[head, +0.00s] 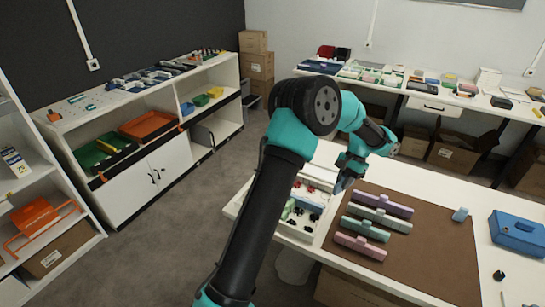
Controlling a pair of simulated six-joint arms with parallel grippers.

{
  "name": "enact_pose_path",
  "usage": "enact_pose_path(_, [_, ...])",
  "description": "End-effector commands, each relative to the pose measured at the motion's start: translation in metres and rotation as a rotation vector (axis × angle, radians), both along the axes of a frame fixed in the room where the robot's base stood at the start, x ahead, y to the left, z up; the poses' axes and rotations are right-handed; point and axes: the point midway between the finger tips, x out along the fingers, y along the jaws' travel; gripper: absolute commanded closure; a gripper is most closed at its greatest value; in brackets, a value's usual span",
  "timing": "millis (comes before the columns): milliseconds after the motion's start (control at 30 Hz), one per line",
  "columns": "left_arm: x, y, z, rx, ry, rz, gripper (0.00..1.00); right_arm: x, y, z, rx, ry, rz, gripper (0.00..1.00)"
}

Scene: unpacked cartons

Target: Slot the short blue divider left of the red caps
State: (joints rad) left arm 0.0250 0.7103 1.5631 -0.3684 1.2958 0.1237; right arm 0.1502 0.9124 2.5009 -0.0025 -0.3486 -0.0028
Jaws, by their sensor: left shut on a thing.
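My left gripper (349,172) hangs over the right edge of a white compartment tray (279,235), its jaws shut. A thin blue-grey piece (343,183) shows below the fingers, which fits the short blue divider; it is small and partly hidden by them. The tray holds red caps (309,188) in its far part, with black and green pieces nearer. The held piece is right of the caps. My arm hides part of the tray's left side. My right gripper does not show.
A brown mat (440,262) right of the tray carries several bars, among them purple (383,205), teal (365,230) and pink (360,246). A small light-blue piece (460,214) lies at the mat's right. A blue box (517,233) stands farther right.

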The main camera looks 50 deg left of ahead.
Motion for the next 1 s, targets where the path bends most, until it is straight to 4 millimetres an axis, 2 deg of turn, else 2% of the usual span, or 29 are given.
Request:
enact_pose_path(33, [-0.001, 0.028, -0.002, -0.001, 0.001, 0.043, 1.00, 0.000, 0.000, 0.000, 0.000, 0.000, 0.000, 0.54])
enact_pose_path(100, [-0.003, 0.060, -0.004, -0.002, 0.001, 0.093, 1.00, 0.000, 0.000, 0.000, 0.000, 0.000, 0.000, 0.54])
enact_pose_path(267, [-0.016, 0.133, -0.008, -0.001, 0.002, 0.199, 1.00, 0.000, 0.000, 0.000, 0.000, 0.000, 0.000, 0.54])
enact_pose_path(400, [-0.034, 0.195, -0.011, 0.004, 0.001, 0.292, 1.00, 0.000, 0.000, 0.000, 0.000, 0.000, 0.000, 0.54])
enact_pose_path(500, [-0.049, 0.233, -0.012, 0.009, 0.003, 0.348, 1.00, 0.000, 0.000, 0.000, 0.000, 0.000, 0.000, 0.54])
enact_pose_path(600, [-0.061, 0.260, -0.012, 0.013, 0.002, 0.391, 1.00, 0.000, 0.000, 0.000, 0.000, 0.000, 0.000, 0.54])
enact_pose_path(700, [-0.069, 0.276, -0.012, 0.015, 0.002, 0.414, 1.00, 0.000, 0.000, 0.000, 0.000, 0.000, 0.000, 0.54])
enact_pose_path(800, [-0.072, 0.283, -0.012, 0.017, 0.002, 0.423, 1.00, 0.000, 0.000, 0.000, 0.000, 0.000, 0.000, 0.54])
enact_pose_path(1000, [-0.072, 0.283, -0.012, 0.017, 0.002, 0.423, 1.00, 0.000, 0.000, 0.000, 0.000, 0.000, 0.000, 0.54])
